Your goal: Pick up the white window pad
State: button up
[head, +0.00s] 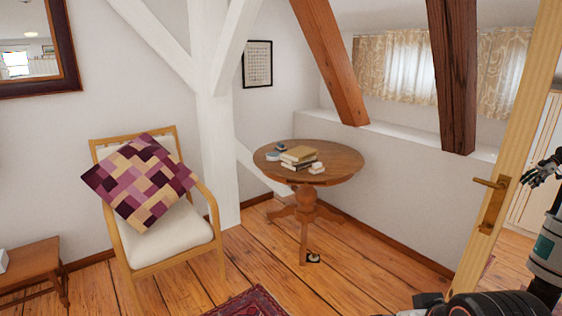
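I cannot tell for sure which thing is the white window pad. A small whitish block (316,168) lies on the round wooden table (336,172), at the right of a small stack of books (298,155). A small white item (313,258) is on the floor by the table's foot, on or beside a dark patch. Part of another white object (3,261) shows at the left edge on a wooden bench. My gripper (540,171) is at the right edge, far from all of these. It is small and partly cut off, so its opening is unclear.
An armchair (170,238) with a patchwork cushion (140,182) stands left of the table. A door edge with a handle (491,183) stands at the right, near my arm. A rug (250,303) lies in front. Floorboards between chair and door are mostly clear.

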aim_at(317, 167)
jog(key=i+l+u, duration=0.15)
jog(key=i+u, duration=0.3)
jog(key=i+l+u, duration=0.3)
jog(key=i+u, duration=0.15)
jog(key=i+l+u, duration=0.1)
jog(key=i+l, duration=0.45)
jog(key=i+l+u, duration=0.1)
jog(key=i+l, duration=1)
jog(key=l, duration=0.2)
jog(key=i+l+u, duration=0.15)
jog(key=i+l, duration=0.35)
jog(key=l, duration=0.15)
jog(key=i+z, duration=0.1)
jog(key=i, duration=0.3)
